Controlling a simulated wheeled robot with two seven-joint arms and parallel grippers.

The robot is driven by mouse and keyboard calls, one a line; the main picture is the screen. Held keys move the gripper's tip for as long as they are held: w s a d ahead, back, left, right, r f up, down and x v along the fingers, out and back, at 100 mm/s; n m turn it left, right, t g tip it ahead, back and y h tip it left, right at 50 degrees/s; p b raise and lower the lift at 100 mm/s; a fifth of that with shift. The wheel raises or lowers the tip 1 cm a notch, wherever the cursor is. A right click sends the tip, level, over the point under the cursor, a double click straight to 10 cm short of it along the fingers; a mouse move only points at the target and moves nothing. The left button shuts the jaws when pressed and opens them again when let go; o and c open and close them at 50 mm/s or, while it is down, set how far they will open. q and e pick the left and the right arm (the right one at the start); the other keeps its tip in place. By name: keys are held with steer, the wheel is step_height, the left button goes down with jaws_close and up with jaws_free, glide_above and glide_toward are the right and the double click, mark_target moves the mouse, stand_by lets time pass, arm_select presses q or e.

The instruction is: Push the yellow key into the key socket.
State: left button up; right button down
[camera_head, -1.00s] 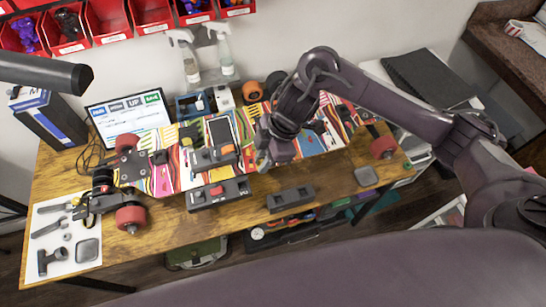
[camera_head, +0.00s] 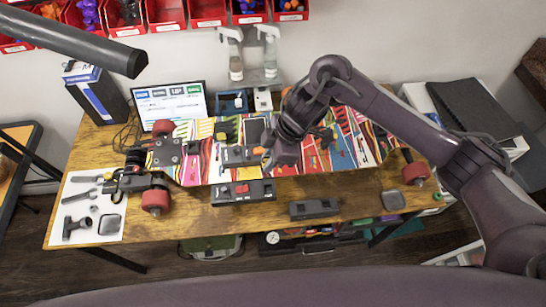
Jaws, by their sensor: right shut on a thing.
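A small orange-yellow piece (camera_head: 257,152) stands at the right end of a grey block-shaped device (camera_head: 237,156) on the colourful board; it may be the yellow key, but it is too small to be sure. My right gripper (camera_head: 269,158) is at that end of the device, just right of the orange-yellow piece. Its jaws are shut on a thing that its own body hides. I cannot tell whether it touches the piece. The key socket is not clearly made out. My left gripper is out of view.
A dark device with a red part (camera_head: 242,189) lies in front of the board. A grey block with a dark recess (camera_head: 314,209) lies to its right on the wooden table (camera_head: 275,226). A screen (camera_head: 175,104) and spray bottles (camera_head: 235,60) stand behind. Tools lie on a white sheet (camera_head: 84,228).

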steer(key=shift+d+f+b, duration=0.1)
steer(key=shift+f+b, duration=2.9)
steer(key=shift+f, duration=1.85)
steer(key=shift+f+b, duration=0.35)
steer(key=shift+f, duration=0.4)
steer(key=shift+p, duration=0.3)
steer(key=shift+f, duration=0.4)
steer(key=shift+f, duration=0.15)
steer(key=shift+f, duration=0.5)
